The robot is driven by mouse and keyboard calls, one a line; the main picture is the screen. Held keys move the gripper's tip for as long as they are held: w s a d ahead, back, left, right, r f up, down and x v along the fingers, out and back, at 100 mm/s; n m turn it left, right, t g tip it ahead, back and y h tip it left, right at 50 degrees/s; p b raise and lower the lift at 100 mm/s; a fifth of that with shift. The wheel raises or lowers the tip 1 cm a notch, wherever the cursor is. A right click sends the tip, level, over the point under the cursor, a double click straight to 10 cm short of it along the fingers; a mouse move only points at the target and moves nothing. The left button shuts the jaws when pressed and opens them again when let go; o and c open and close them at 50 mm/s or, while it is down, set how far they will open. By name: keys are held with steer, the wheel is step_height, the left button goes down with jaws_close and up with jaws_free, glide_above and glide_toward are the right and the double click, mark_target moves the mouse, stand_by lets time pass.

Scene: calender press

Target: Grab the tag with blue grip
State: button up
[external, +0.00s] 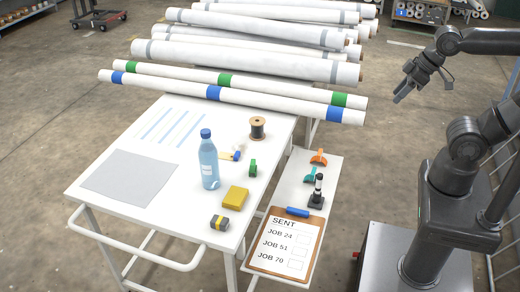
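A small flat tag with a blue grip (236,156) lies on the white table (157,222), right of the blue water bottle (208,165). Its flat part looks pale yellow, and the bottle stands close to it. It is small in the picture, so its exact shape is hard to tell. My gripper (404,92) hangs in the air at the upper right, well away from the tag and the table. Its fingers point down and left, and I see nothing held in them. The angle does not show clearly whether they are apart.
White rolls with blue and green bands (212,93) lie behind the table. A thread spool (257,128), green piece (253,168), yellow block (235,197) and dark block (219,223) surround the tag.

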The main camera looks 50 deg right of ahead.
stand_by(0.3)
steer(key=o, duration=0.6)
